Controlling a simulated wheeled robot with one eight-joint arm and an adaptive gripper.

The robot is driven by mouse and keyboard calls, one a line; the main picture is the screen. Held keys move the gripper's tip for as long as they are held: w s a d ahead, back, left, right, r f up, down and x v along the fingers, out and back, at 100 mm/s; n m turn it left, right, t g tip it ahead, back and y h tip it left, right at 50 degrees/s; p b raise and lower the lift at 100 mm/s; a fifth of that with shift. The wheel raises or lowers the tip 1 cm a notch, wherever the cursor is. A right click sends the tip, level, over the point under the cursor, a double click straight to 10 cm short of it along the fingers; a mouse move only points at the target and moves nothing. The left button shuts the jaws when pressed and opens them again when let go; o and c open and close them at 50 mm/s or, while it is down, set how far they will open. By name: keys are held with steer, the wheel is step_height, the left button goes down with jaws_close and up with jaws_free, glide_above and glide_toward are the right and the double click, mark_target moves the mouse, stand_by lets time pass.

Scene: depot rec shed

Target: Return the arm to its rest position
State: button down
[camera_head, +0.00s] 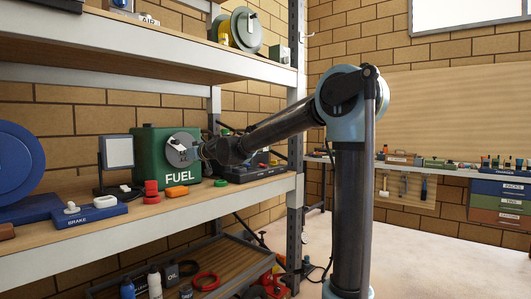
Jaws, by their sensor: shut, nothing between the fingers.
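My arm rises on the right, bends at a pale blue elbow joint and reaches left and down over the middle shelf (110,225). My gripper (196,152) is shut and empty at the arm's far end, small in the picture. It is in front of or beside a grey disc (180,150) on the front of a green FUEL can (150,172). I cannot tell whether it touches the disc or the can. The fingertips are hard to make out.
Red and orange pieces (176,191) lie before the can; a dark-framed panel (117,152) and blue wheel (18,165) stand left. The upper shelf (200,62) and metal post (294,200) are near my arm. A workbench (440,171) lines the back wall; floor at right is clear.

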steer(key=shift+s+d, duration=0.3)
steer(key=shift+d, duration=0.1)
steer(key=s+d+f+m+g+h, duration=0.1)
steer(key=s+d+f+h, duration=0.1)
steer(key=s+d+f, duration=0.5)
steer(key=s+d+f+m+g+h, duration=0.1)
steer(key=s+d+f+h, duration=0.15)
steer(key=d, duration=0.85)
steer(key=s+d+f+m+g+h, duration=0.1)
steer(key=s+d+f, duration=0.35)
steer(key=d, duration=0.45)
steer(key=s+d+f+m+g+h, duration=0.4)
steer(key=s+d+f+m+h, duration=0.2)
steer(key=s+d+f, duration=1.6)
steer(key=s+d, duration=0.1)
steer(key=s, duration=0.2)
steer(key=shift+s+d+f+m+g, duration=0.15)
steer(key=shift+s+d+m+g, duration=0.05)
steer(key=shift+d+m+g, duration=0.2)
steer(key=shift+h, duration=0.25)
